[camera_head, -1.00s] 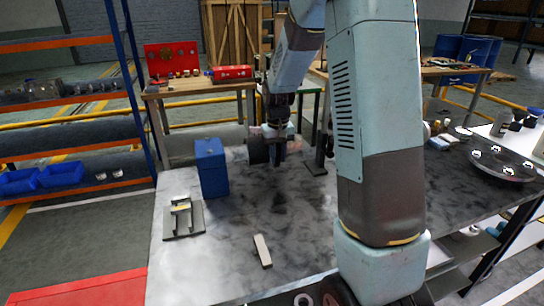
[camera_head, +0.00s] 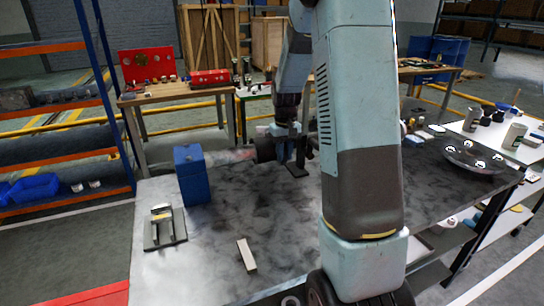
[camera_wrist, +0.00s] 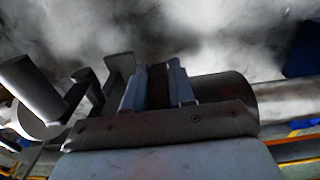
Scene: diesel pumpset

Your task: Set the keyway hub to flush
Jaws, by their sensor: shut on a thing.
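The dark, round keyway hub (camera_head: 265,149) sits at the end of a pale shaft (camera_head: 228,155) that runs toward the blue block (camera_head: 192,176). My gripper (camera_head: 285,142) is beside the hub at its right end. In the wrist view, my gripper's two blue-grey fingers (camera_wrist: 158,88) are close together with a dark part between them. The hub (camera_wrist: 232,92) shows as a dark cylinder right of the fingers, with the shaft (camera_wrist: 287,97) beyond it. The hub's far face and its fit on the shaft end are hidden.
A dark stand (camera_head: 297,168) is close to my gripper. A grey fixture (camera_head: 163,226) and a light bar (camera_head: 246,255) lie on the metal bench (camera_head: 205,270). A round flange plate (camera_head: 473,158) is at the right. The bench front is mostly clear.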

